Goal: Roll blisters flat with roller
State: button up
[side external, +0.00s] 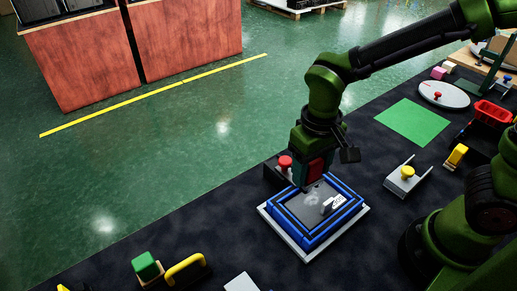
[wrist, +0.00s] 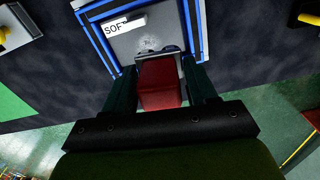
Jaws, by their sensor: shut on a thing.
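My gripper (side external: 314,178) points down over the blue-framed panel (side external: 334,235). It is shut on the red handle of the roller (wrist: 160,86), one finger on each side in the wrist view. The roller's grey metal end shows just beyond the handle, over the panel's near part; whether it touches the surface I cannot tell. The panel's grey face also shows in the wrist view (wrist: 183,24). Small pale blisters (wrist: 147,43) lie right by the roller. A white label reading "SOF" (wrist: 124,25) is on the panel, beside the blisters.
A black holder with a red knob (side external: 285,161) stands close behind the panel. A grey bracket with a yellow knob (side external: 407,174) is to the right. A green block (side external: 146,265) and yellow handle (side external: 186,269) are front left. A green mat (side external: 414,121) lies flat farther back.

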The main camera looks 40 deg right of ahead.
jog(key=shift+r, duration=0.95)
jog(key=shift+d+f, duration=0.1)
jog(key=shift+d, duration=0.05)
jog(key=shift+f, duration=0.15)
jog(key=shift+s+f, duration=0.1)
jog(key=shift+f, duration=3.65)
jog(key=shift+d+f, duration=0.25)
jog(key=shift+d, duration=0.45)
jog(key=shift+c, duration=0.3)
jog(key=shift+d, duration=1.2)
jog(key=shift+a, duration=2)
jog(key=shift+d+r, duration=0.1)
jog(key=shift+r, duration=4.1)
